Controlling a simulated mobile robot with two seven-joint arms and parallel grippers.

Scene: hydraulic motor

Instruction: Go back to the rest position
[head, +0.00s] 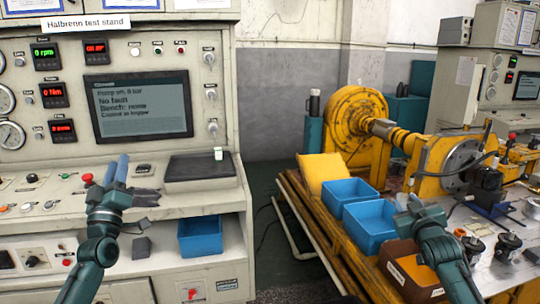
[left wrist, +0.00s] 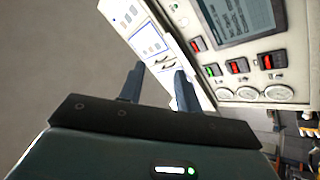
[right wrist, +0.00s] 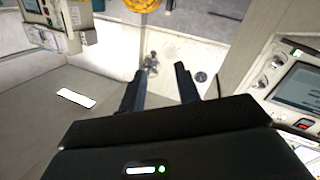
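My left gripper (head: 117,170) is raised in front of the Halbrenn test stand (head: 60,70), its two blue-grey fingers pointing up. In the left wrist view the fingers (left wrist: 158,82) stand apart with nothing between them. My right gripper (head: 413,207) is over the front part of the yellow bench, near the blue bins; its fingers are small in the head view. In the right wrist view its fingers (right wrist: 160,84) stand apart and hold nothing.
The test stand has a screen (head: 137,104), a dark pad (head: 199,170) and a lower shelf with a blue bin (head: 200,236). On the right bench are a yellow motor rig (head: 352,118), blue bins (head: 349,191) and a brown bin (head: 408,272). Floor shows between stand and bench.

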